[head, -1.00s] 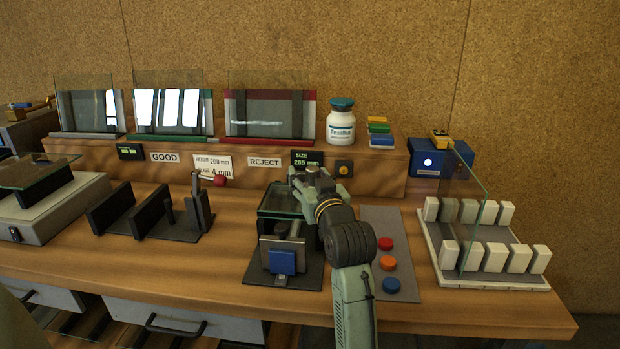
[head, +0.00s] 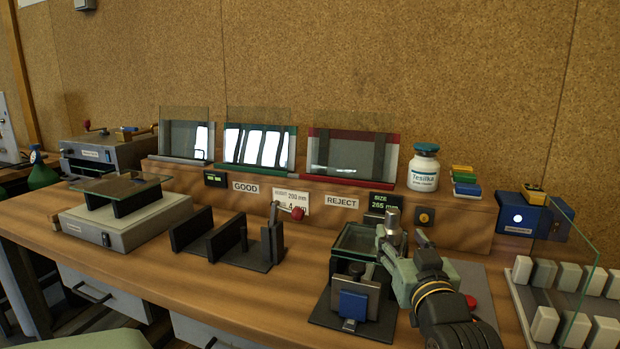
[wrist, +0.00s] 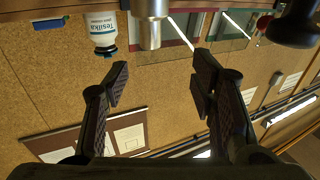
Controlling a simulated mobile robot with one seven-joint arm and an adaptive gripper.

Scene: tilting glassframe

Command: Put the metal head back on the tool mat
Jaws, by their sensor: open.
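A silvery metal cylinder, seemingly the metal head (head: 393,218), stands upright at my gripper (head: 404,243) in the head view. In the wrist view, which is upside down, the metal head (wrist: 152,25) lies just beyond the two spread fingers of my gripper (wrist: 160,85). The fingers are open and do not appear to touch it. What its lower end rests on is hidden. The grey tool mat (head: 468,268) lies right of the glass fixture, largely covered by my arm. A red disc (head: 471,301) shows on it; its other discs are hidden.
The glass-topped fixture (head: 352,305) with a blue block stands left of my gripper. A rack of white blocks with an upright glass pane (head: 563,270) stands at the right. A white bottle (head: 423,170) is on the shelf behind. A black slotted stand (head: 225,245) is further left.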

